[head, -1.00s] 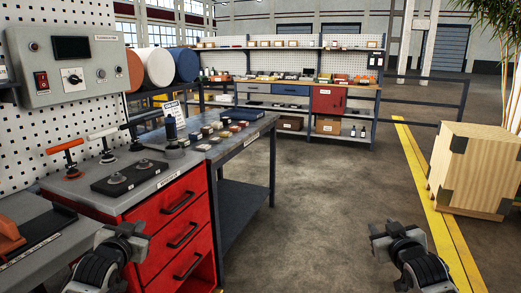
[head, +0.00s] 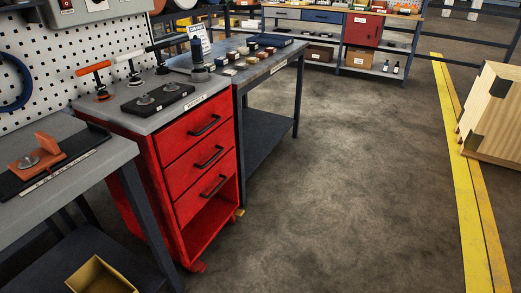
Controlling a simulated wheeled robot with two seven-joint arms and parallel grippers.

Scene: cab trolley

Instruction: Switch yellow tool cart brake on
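No yellow tool cart is plain in the head view. A red drawer cabinet (head: 185,160) with a grey top stands left of centre, with several drawers and an open lower bay. A small yellow piece (head: 239,213) shows at its right lower corner, and a small red piece (head: 199,267) at its front foot. I cannot tell whether either is a brake. Neither of my grippers is in view.
A grey bench (head: 60,195) with an orange fixture stands at the left, a yellow bin (head: 100,277) below it. A dark workbench (head: 280,62) stands behind the cabinet. A wooden crate (head: 495,115) is at right. The middle floor is clear.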

